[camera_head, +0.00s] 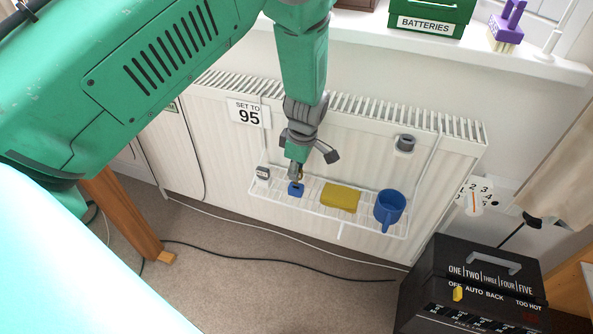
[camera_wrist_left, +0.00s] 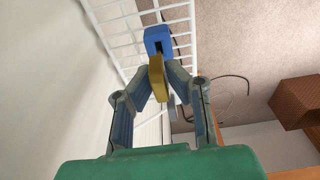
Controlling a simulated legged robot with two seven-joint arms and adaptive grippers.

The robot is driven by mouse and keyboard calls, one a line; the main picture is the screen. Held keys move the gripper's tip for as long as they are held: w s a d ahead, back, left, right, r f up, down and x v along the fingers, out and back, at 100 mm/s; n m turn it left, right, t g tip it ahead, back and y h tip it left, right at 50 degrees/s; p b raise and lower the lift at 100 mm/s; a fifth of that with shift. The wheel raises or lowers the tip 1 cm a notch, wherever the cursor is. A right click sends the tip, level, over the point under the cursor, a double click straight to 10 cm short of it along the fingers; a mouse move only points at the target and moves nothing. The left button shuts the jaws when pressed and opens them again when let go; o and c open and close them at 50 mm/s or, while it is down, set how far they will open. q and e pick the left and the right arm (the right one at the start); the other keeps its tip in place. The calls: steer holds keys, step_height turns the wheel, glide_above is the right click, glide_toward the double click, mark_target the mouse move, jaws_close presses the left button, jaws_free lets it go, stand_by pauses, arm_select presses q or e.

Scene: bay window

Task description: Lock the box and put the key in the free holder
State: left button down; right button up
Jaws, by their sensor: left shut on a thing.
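My left gripper (camera_head: 296,170) is low over a white wire rack on the radiator's front. In the left wrist view its fingers are shut on a flat brass-coloured key (camera_wrist_left: 156,80). The key's far end meets a blue block (camera_wrist_left: 158,40) with a dark slot; I cannot tell how far in it sits. The blue block (camera_head: 295,189) stands on the rack in the head view. A small grey-and-white item (camera_head: 263,173) stands left of it. A green box (camera_head: 430,12) marked BATTERIES is on the sill; its lock is not visible. My right gripper is not in view.
The rack (camera_head: 318,223) also carries a yellow sponge-like block (camera_head: 340,198) and a blue mug (camera_head: 389,209). A grey round fitting (camera_head: 405,143) is on the radiator above. A black labelled box (camera_head: 480,280) stands lower right. A purple brush (camera_head: 507,25) is on the sill.

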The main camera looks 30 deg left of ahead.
mark_target(302, 171)
arm_select(q)
steer(key=shift+p, duration=0.65)
stand_by(0.6)
steer(key=shift+f+b, duration=0.7)
steer(key=shift+f, duration=0.9)
steer(key=c, duration=1.5)
jaws_free()
steer(key=shift+r, duration=0.1)
steer(key=r, duration=0.4)
steer(key=d+r, duration=0.1)
steer(key=r, duration=0.6)
steer(key=shift+w+d+r, duration=0.15)
steer(key=shift+d+r, duration=0.15)
steer(key=shift+r, duration=0.05)
steer(key=shift+f, duration=0.1)
